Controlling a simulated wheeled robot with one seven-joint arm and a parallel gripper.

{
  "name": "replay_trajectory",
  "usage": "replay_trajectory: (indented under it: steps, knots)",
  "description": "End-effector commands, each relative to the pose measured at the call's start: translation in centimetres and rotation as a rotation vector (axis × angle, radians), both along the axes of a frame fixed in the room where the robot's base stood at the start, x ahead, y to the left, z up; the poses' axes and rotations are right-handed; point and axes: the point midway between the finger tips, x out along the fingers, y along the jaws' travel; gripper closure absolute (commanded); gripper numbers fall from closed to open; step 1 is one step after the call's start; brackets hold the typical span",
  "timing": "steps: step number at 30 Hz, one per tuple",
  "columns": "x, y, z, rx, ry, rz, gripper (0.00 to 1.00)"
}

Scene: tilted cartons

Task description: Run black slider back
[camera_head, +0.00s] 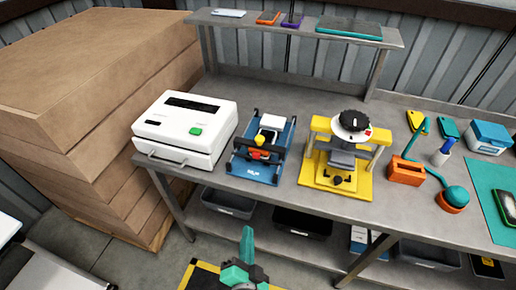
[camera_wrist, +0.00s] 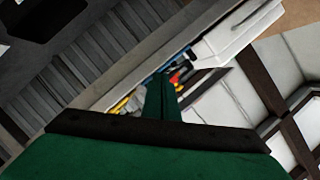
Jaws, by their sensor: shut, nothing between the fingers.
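A blue fixture (camera_head: 258,170) stands on the bench between the white machine and the yellow press. It carries a dark crossbar with a red part (camera_head: 259,154) and a yellow knob (camera_head: 261,140), and a white block behind. Which dark part is the black slider is hard to tell; the crossbar (camera_head: 276,153) is the likeliest one. My gripper (camera_head: 247,240) is green, shut and empty, in front of the bench and apart from the fixture. In the wrist view my shut fingers (camera_wrist: 162,92) point toward the bench, partly covering the fixture.
A white machine (camera_head: 184,128) with a green button stands left of the fixture. A yellow press (camera_head: 338,190) with a black knob stands right. Further right are an orange holder (camera_head: 405,172) and a green mat (camera_head: 484,180). A raised shelf (camera_head: 300,28) spans the back; stacked cartons (camera_head: 90,80) lie left.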

Motion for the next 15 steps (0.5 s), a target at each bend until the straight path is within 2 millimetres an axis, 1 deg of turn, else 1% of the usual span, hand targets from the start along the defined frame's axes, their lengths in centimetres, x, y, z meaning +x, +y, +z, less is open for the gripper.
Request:
replay_trajectory:
  steps: [1,6,9,12,15]
  knots:
    - [1.7,0.1,1.3,0.056,-0.015,-0.02,1.0]
    - [5.9,0.0,4.6,0.263,-0.031,-0.101,1.0]
    - [8.0,-0.2,6.8,0.385,-0.046,-0.152,1.0]
    - [9.6,-0.5,8.9,0.496,-0.063,-0.199,1.0]
    - [10.8,-0.7,10.6,0.588,-0.076,-0.237,1.0]
